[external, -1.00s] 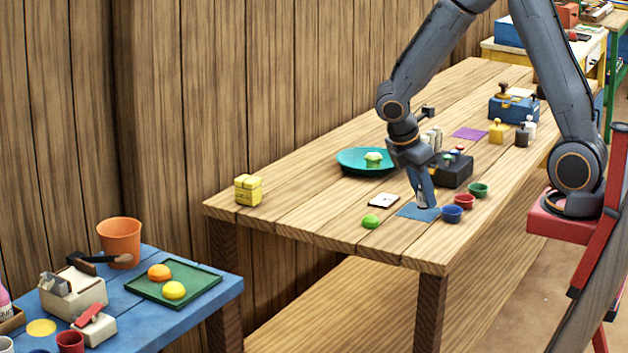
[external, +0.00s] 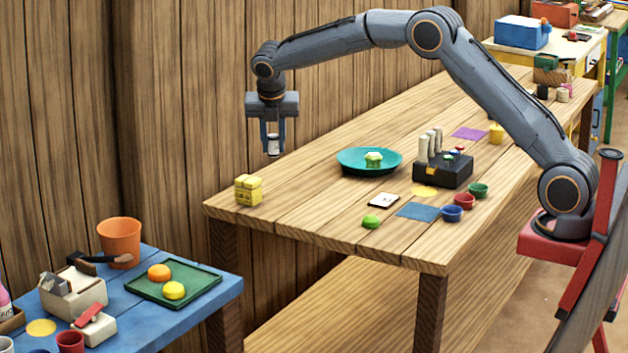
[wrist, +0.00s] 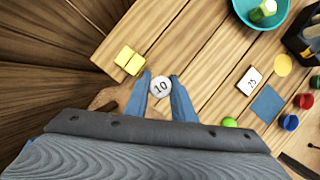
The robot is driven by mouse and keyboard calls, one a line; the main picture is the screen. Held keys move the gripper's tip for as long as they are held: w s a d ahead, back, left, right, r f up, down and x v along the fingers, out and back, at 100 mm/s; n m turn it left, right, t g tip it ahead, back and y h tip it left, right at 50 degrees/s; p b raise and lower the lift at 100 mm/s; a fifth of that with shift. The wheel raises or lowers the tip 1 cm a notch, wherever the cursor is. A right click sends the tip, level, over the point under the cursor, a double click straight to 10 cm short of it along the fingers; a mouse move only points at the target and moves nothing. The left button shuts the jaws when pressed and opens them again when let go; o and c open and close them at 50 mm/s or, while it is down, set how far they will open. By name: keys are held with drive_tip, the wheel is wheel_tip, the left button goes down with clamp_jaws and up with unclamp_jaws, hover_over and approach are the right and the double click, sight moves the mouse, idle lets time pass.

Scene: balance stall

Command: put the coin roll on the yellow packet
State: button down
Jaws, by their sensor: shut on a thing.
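The coin roll (external: 273,145) is a small white cylinder held upright between the fingers of my gripper (external: 273,140). In the wrist view its round top (wrist: 161,87) bears the number 10, and my gripper's fingers (wrist: 161,92) are shut on its sides. The yellow packet (external: 248,190) stands on the wooden table near its far left corner. It also shows in the wrist view (wrist: 129,60), up and left of the coin roll. My gripper is in the air above the packet's height and a little to its right in the external view, apart from it.
On the wooden table (external: 310,228) are a teal plate (external: 350,160) with a green-and-white thing, a black box (external: 443,172) with several white cylinders, a blue square (external: 417,211), a number card (external: 384,201), a green lump (external: 371,222) and small bowls. The table around the packet is clear.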

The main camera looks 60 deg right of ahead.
drive_tip(key=w+r+n+t+y+b, duration=0.15)
drive_tip(key=w+n, duration=0.25)
drive_tip(key=w, duration=0.4)
drive_tip(key=p, duration=0.2)
approach(246, 177)
drive_tip(key=shift+x, duration=2.8)
drive_tip(key=shift+w, duration=0.2)
drive_tip(key=c, duration=1.5)
unclamp_jaws()
drive_tip(key=shift+g, duration=0.25)
